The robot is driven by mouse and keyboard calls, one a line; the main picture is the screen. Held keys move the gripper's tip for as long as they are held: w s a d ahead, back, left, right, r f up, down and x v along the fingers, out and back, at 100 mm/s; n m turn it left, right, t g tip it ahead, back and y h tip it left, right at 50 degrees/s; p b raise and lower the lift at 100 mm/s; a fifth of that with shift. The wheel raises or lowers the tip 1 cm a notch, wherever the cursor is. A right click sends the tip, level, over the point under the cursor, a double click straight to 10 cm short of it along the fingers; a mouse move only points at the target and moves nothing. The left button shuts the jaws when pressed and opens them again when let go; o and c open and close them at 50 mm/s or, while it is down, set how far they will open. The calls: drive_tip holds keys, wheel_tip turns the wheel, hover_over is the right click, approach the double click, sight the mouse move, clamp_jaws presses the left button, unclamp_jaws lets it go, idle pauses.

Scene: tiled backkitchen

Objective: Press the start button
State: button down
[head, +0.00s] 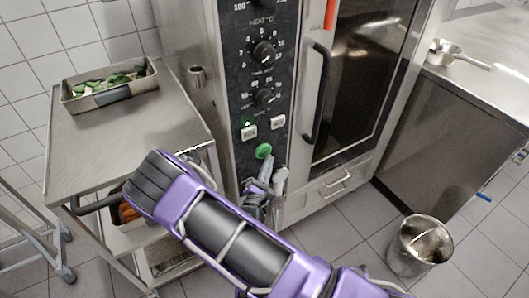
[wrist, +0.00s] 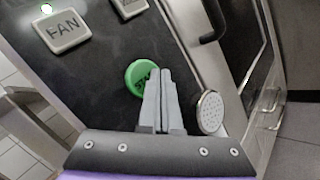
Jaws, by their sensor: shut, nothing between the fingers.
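The green round start button (head: 263,151) sits low on the dark control panel of the oven. It also shows in the wrist view (wrist: 136,76), partly hidden behind my fingertips. My gripper (head: 264,183) is shut and empty, just below the button in the head view. In the wrist view its fingertips (wrist: 160,72) overlap the button's right side. I cannot tell whether they touch it.
Above the button are a FAN button (wrist: 62,31), a second pale button (head: 278,122) and dials (head: 264,53). The oven door handle (head: 317,95) stands out at right. A trolley (head: 181,88) with a tray (head: 73,102) is at left; a bucket (head: 397,262) stands on the floor.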

drive_tip(key=shift+w, duration=0.1)
drive_tip(key=shift+w+a, duration=0.2)
drive_tip(key=shift+w, duration=0.05)
drive_tip(key=shift+w+a, duration=0.25)
drive_tip(key=shift+w, duration=0.1)
idle(0.6)
idle(0.4)
drive_tip(key=shift+s+d, duration=0.45)
drive_tip(key=shift+s, duration=0.25)
drive_tip(key=shift+s+d+p, duration=0.45)
drive_tip(key=shift+s+d, duration=0.25)
drive_tip(key=shift+s, duration=0.35)
drive_tip(key=shift+s+d+p, duration=0.4)
drive_tip(key=shift+s+d, duration=0.3)
drive_tip(key=shift+s, duration=0.35)
